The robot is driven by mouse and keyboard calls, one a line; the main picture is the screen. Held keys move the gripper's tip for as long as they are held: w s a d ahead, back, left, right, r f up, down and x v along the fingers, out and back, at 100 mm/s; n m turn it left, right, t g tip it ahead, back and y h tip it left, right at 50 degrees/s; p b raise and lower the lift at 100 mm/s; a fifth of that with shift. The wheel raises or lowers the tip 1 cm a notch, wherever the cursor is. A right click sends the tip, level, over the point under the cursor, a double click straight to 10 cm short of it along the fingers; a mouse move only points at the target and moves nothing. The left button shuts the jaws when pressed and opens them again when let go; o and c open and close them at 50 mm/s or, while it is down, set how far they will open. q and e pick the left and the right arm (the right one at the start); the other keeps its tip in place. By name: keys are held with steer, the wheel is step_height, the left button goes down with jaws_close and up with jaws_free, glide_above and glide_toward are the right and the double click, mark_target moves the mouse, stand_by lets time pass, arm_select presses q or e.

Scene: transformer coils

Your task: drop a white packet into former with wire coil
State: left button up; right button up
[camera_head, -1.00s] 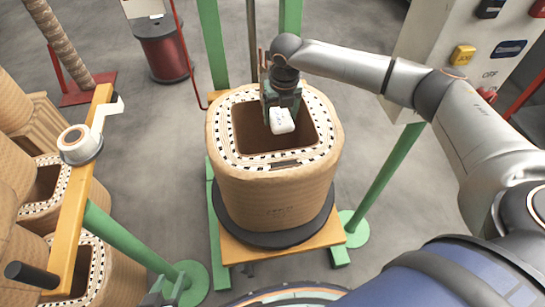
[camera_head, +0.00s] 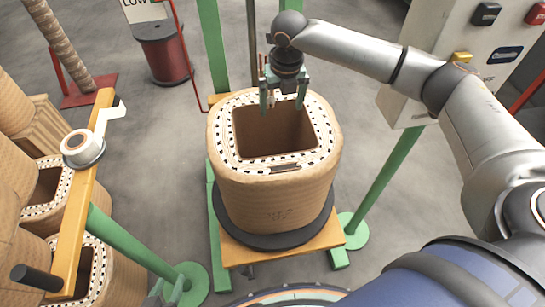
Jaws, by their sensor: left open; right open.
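The former with the wire coil (camera_head: 275,190) is a tan, rounded square block with a dotted white rim and a deep square opening. It stands upright on a dark round base. My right gripper (camera_head: 284,102) is open and empty, with its fingers above the far part of the former's rim and opening. The white packet is not visible; the lower inside of the former is hidden from this angle.
Green posts (camera_head: 372,180) stand close around the former. A yellow beam (camera_head: 86,190) with a white roll (camera_head: 76,144) and more tan coils are at left. A control box (camera_head: 455,50) is at the upper right, behind my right arm.

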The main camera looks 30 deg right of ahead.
arm_select(q)
steer(key=shift+s+a+r+p, duration=0.2)
steer(key=shift+a+p, duration=0.1)
steer(key=shift+a, duration=0.15)
arm_select(e)
step_height(320, 180, up, 6)
steer(key=shift+s+r, duration=0.15)
steer(key=shift+s, duration=0.3)
arm_select(q)
steer(key=shift+s+d, duration=0.1)
arm_select(e)
steer(key=shift+s+a, duration=0.1)
